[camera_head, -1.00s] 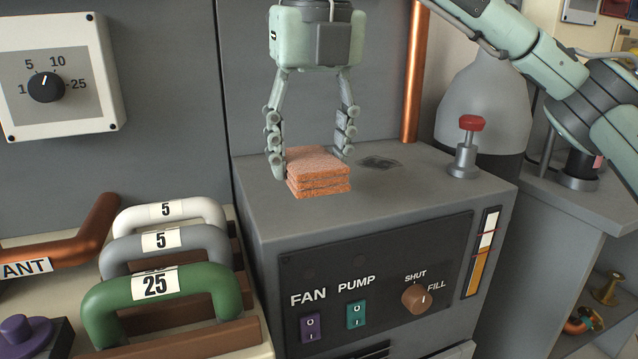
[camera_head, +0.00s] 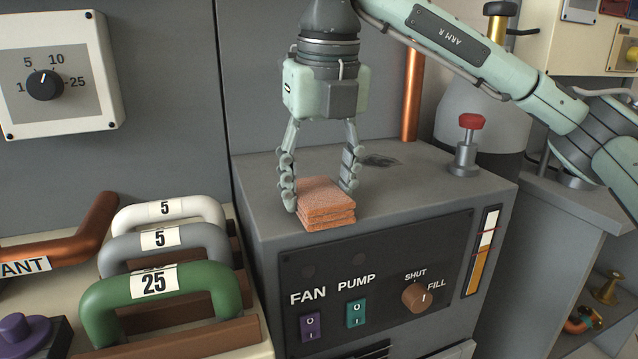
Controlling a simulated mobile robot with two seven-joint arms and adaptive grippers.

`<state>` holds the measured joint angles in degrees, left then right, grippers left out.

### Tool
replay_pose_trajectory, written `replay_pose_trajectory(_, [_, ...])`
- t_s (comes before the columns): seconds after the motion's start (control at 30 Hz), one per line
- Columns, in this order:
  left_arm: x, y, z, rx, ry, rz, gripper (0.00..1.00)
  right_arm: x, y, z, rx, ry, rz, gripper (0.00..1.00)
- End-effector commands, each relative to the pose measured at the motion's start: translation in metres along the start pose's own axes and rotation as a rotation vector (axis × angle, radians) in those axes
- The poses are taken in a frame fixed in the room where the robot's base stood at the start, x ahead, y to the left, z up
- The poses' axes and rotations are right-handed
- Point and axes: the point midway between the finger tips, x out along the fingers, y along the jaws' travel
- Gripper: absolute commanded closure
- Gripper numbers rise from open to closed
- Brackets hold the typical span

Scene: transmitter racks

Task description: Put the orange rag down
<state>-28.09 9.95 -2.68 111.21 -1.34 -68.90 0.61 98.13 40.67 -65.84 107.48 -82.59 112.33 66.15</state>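The orange rag (camera_head: 327,207), a folded, layered square, is at the front left of the grey cabinet's top (camera_head: 420,180). Its lower front edge lines up with the cabinet's front edge. I cannot tell whether it touches the top or hangs just above it. My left gripper is not in view.
A red-capped knob (camera_head: 467,145) stands on the cabinet's right part, with a dark smudge (camera_head: 380,161) behind the rag. A copper pipe (camera_head: 412,95) rises at the back. Numbered handles (camera_head: 155,290) stand at left. The cabinet top's middle is clear.

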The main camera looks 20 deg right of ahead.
Motion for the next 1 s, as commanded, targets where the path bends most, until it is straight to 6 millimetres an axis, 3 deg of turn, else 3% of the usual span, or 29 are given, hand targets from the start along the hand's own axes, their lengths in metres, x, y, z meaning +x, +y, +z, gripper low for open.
replay_pose_trajectory(0.17, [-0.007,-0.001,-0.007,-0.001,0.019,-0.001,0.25,0.0,0.0,0.0,0.0,0.0,0.0,0.25])
replay_pose_trajectory(0.57, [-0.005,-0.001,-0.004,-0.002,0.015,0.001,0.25,-0.006,0.0,0.001,0.0,0.0,0.0,0.25])
replay_pose_trajectory(1.0, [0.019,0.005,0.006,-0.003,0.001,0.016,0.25,-0.096,0.0,0.002,0.002,-0.006,0.0,0.25])
